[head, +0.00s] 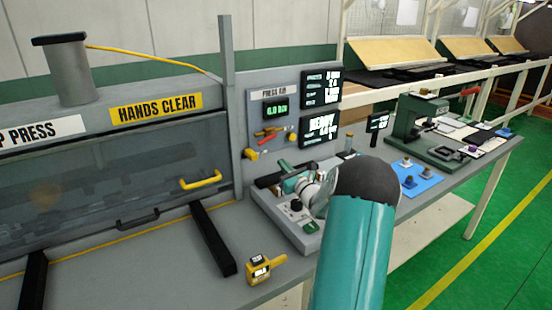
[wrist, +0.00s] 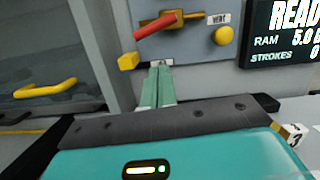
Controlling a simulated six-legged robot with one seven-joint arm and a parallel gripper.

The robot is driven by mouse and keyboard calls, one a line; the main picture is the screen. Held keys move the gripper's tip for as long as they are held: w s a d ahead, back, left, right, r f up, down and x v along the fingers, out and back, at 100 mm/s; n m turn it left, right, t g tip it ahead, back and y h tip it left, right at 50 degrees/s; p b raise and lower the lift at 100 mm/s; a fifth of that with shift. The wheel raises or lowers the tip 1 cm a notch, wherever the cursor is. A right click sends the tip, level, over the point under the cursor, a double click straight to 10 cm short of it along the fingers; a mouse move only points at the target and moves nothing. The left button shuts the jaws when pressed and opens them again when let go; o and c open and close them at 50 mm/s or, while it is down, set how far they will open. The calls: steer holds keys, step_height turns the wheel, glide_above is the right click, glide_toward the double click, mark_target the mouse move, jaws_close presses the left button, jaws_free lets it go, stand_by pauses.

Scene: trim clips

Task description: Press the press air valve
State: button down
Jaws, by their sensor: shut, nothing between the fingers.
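The press air valve shows as a red handle (head: 268,140) on a brass body, low on the grey PRESS AIR panel. In the wrist view the red handle (wrist: 155,25) slants up to the right, above my fingertips. My gripper (wrist: 159,66) has its two pale green fingers together and empty, pointing at the panel's lower edge, apart from the handle. In the head view my gripper (head: 284,170) is below the panel, partly hidden by my teal arm. A yellow block (wrist: 128,61) is left of the fingertips. A round yellow knob (wrist: 223,36) is right of the handle, under a small label.
A green pressure display (head: 276,111) reads about 6.0 bar. Black screens (head: 320,88) stand to the right. The press with its yellow handle (head: 201,180) is at left. A grey box (head: 296,232) with controls lies below my gripper. A yellow hand-held device (head: 262,268) is near the front edge.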

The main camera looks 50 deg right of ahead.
steer(key=v, duration=0.5)
steer(key=shift+r, duration=0.1)
steer(key=shift+a, duration=0.1)
stand_by(0.3)
